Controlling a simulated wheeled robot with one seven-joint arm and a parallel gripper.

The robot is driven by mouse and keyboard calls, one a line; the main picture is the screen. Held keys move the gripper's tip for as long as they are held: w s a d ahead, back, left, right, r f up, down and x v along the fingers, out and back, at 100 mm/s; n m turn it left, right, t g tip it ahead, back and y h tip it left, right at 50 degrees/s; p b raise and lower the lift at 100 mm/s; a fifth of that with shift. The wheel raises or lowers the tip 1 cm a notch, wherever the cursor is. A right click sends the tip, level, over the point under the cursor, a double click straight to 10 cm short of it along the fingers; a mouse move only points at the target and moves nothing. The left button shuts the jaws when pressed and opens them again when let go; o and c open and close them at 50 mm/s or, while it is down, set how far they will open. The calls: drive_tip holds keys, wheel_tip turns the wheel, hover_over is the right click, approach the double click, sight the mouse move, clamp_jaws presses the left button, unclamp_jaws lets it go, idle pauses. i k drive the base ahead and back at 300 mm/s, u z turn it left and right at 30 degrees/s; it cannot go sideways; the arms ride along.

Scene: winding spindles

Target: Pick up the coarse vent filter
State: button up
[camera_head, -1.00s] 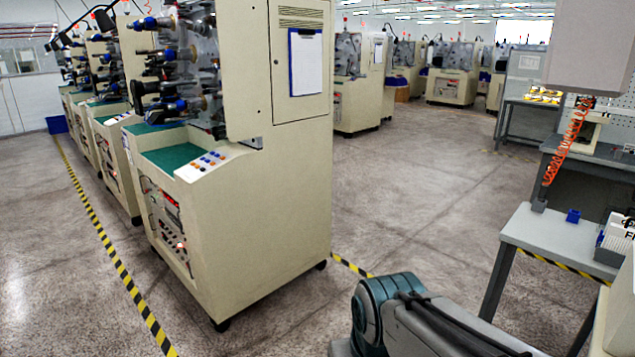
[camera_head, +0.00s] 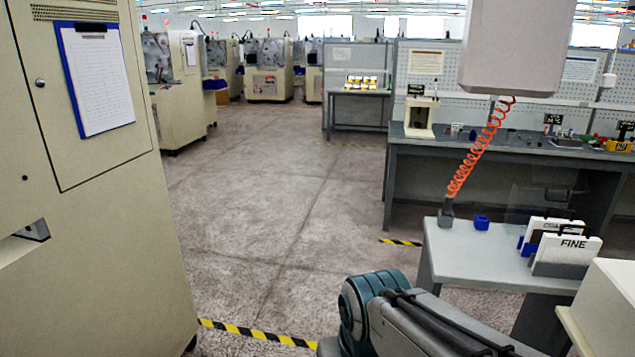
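The coarse vent filter (camera_head: 547,224) is a white upright panel whose dark lettering starts "COA". It stands on the grey table at the right, and the rest of its label is hidden. A similar white panel marked "FINE" (camera_head: 578,243) stands in front of it and covers much of it. Blue parts show at its left lower edge. My arm's teal and dark grey link shows at the bottom centre, left of and nearer than the table. My gripper is not in view.
A cream machine (camera_head: 80,210) fills the left. A long workbench (camera_head: 500,151) stands behind the table. The floor between is clear. A cream box (camera_head: 606,308) is at bottom right.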

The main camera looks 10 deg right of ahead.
sight(537, 226)
drive_tip(key=z, duration=0.85)
drive_tip(key=i, duration=0.8)
drive_tip(key=z, duration=0.85)
